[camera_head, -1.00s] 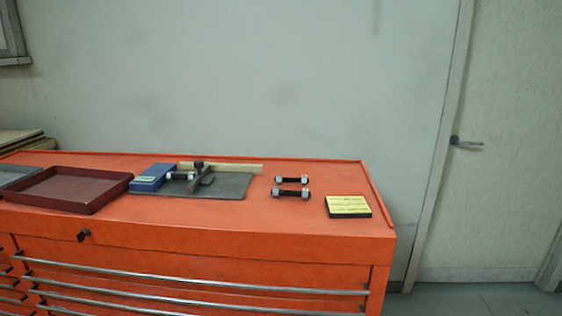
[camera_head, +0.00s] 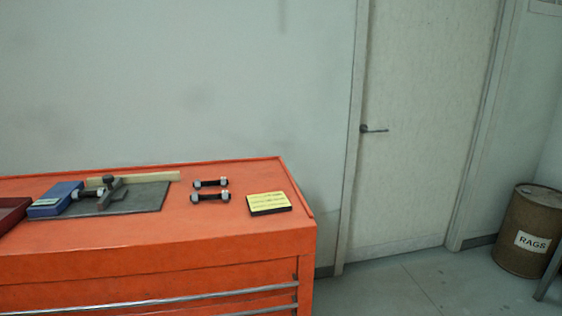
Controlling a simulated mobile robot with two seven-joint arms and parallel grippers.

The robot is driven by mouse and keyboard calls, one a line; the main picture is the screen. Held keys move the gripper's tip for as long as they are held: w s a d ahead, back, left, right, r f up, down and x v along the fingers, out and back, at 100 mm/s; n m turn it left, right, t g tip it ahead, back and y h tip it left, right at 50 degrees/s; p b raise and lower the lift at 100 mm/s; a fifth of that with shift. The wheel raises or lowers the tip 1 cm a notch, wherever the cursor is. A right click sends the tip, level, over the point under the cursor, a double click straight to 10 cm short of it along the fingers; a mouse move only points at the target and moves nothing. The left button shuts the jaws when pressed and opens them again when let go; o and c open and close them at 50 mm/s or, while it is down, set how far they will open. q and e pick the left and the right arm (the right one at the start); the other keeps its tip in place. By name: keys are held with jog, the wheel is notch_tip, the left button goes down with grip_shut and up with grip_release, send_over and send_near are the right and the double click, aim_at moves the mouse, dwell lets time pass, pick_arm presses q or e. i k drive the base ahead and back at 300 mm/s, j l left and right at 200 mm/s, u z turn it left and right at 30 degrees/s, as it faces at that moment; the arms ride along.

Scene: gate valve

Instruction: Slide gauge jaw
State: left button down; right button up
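A grey gauge (camera_head: 110,190) with a sliding jaw lies on a dark grey mat (camera_head: 148,199) on top of the orange tool cabinet. A dark bolt with pale nuts (camera_head: 86,194) lies on the mat at the gauge's left, close to the jaw; I cannot tell whether they touch. A pale wooden strip (camera_head: 150,177) runs along the mat's back edge. Neither of my grippers is in view.
The orange cabinet (camera_head: 180,238) also carries a blue box (camera_head: 52,203), a dark red tray (camera_head: 10,214), two bolts with nuts (camera_head: 210,197) and a yellow-topped pad (camera_head: 268,203). Right of it are clear floor, a door (camera_head: 425,130) and a rags drum (camera_head: 528,228).

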aim_at(114, 192)
jog(key=i+j+u, duration=0.3)
jog(key=j, duration=0.25)
jog(key=i+j+u, duration=0.35)
jog(key=j, duration=0.2)
jog(key=i+j+u, duration=0.3)
jog(key=j, duration=0.15)
jog(key=k+j, duration=0.05)
